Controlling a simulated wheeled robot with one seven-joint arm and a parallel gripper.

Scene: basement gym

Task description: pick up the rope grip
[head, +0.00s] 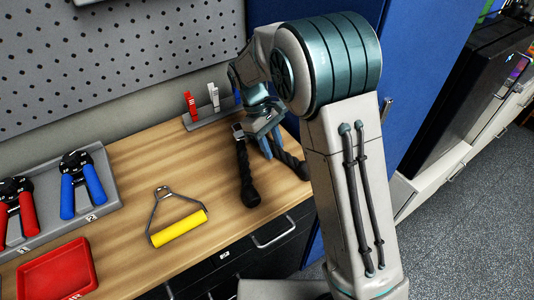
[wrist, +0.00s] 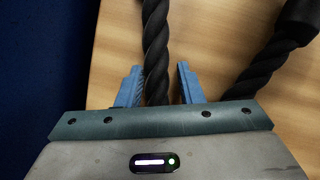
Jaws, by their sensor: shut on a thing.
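The rope grip (head: 246,175) is a black twisted rope with two strands and thick dark ends, at the right end of the wooden bench in the head view. One strand (wrist: 156,40) runs between the blue fingers of my gripper (wrist: 159,72) in the wrist view. The other strand (wrist: 262,72) slants off to the right, outside the fingers. My gripper (head: 264,124) is shut on the first strand. In the head view it is at the top of the rope grip, and my arm hides part of the right strand.
A yellow-handled grip (head: 178,228) lies on the wooden bench (head: 135,180). A grey tray (head: 104,175) with red and blue hand grippers and a red tray (head: 56,274) are on the left. A small rack (head: 212,117) with clips stands behind. A blue cabinet (head: 425,70) rises on the right.

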